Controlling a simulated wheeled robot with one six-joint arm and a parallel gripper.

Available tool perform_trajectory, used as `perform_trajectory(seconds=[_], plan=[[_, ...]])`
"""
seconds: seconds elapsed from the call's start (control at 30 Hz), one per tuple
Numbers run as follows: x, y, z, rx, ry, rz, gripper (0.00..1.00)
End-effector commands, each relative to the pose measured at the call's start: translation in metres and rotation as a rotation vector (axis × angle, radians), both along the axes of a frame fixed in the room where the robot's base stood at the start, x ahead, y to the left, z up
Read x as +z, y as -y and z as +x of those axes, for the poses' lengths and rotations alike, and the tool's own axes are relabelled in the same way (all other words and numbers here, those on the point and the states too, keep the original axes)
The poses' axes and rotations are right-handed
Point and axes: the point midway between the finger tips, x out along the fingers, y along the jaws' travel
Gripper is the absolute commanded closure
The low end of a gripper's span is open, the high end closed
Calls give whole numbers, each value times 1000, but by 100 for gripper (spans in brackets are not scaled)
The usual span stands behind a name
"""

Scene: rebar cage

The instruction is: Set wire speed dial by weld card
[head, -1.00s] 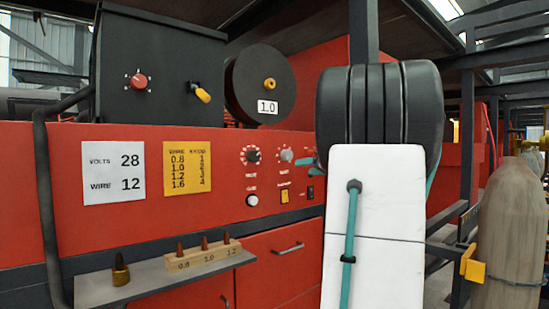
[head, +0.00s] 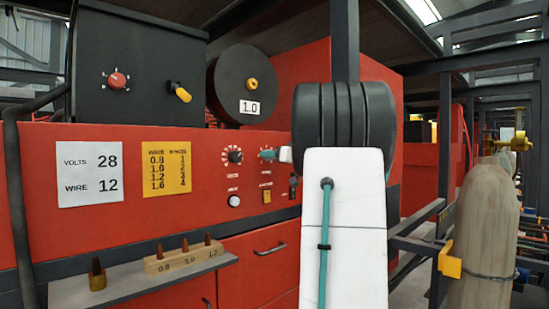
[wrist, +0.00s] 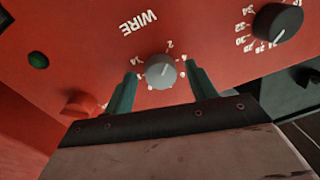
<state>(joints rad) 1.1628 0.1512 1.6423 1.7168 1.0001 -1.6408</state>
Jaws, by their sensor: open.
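The white weld card (head: 90,172) on the red panel reads VOLTS 28, WIRE 12. The grey wire speed dial (wrist: 160,71) sits under the word WIRE in the wrist view, with a light pointer line and numbers around it. My gripper (wrist: 161,74) is open, its teal fingers on either side of the dial; contact cannot be told. In the head view my gripper (head: 268,155) is at the panel and covers the wire dial. The black volts dial (head: 235,156) is just left of it; it also shows in the wrist view (wrist: 278,22).
A yellow wire chart (head: 167,167) is beside the card. A white button (head: 234,200) and yellow switch (head: 267,196) lie below the dials. A shelf (head: 120,286) with a wooden tip block (head: 184,256) juts out below. A gas cylinder (head: 485,230) stands right.

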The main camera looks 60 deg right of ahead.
Motion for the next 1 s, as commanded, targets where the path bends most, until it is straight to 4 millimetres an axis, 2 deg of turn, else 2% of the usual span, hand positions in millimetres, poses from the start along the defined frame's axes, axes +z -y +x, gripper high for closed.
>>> perform_trajectory(seconds=[0.17,0.3,0.33,0.67,1.0], plan=[[0,0,0,0,0,0,43],[0,0,0,0,0,0,82],[0,0,0,0,0,0,88],[0,0,-1,0,6,28,88],[-1,0,-1,1,54,229,88]])
